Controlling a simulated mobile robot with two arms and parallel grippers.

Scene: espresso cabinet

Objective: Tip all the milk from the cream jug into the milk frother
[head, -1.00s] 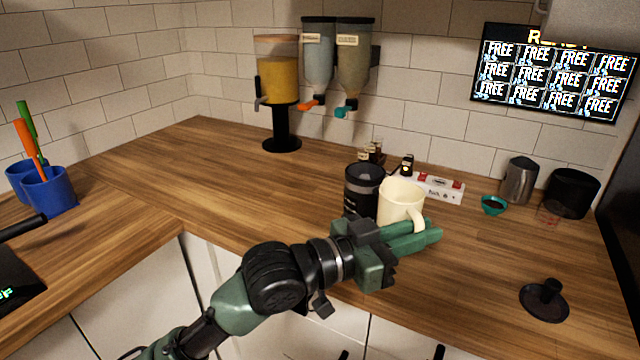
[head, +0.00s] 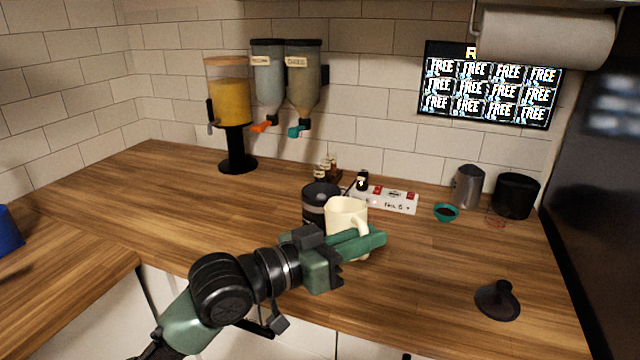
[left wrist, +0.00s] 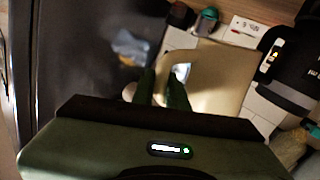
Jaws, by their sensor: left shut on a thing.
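The left wrist view shows the jug (left wrist: 222,75) with the green fingers (left wrist: 165,88) at the handle. A dark cylinder, which looks like the milk frother (head: 316,205), stands on the counter just behind and left of the jug, partly hidden by it. It also seems to show in the wrist view (left wrist: 290,78). The milk inside is not visible. My right gripper is out of view.
A white power strip (head: 390,201) and small bottles (head: 327,168) lie behind the jug. A teal cup (head: 446,212), metal pitcher (head: 468,186) and black container (head: 515,195) stand at the right, a tamper (head: 498,300) at front right. Dispensers (head: 232,105) stand at back left.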

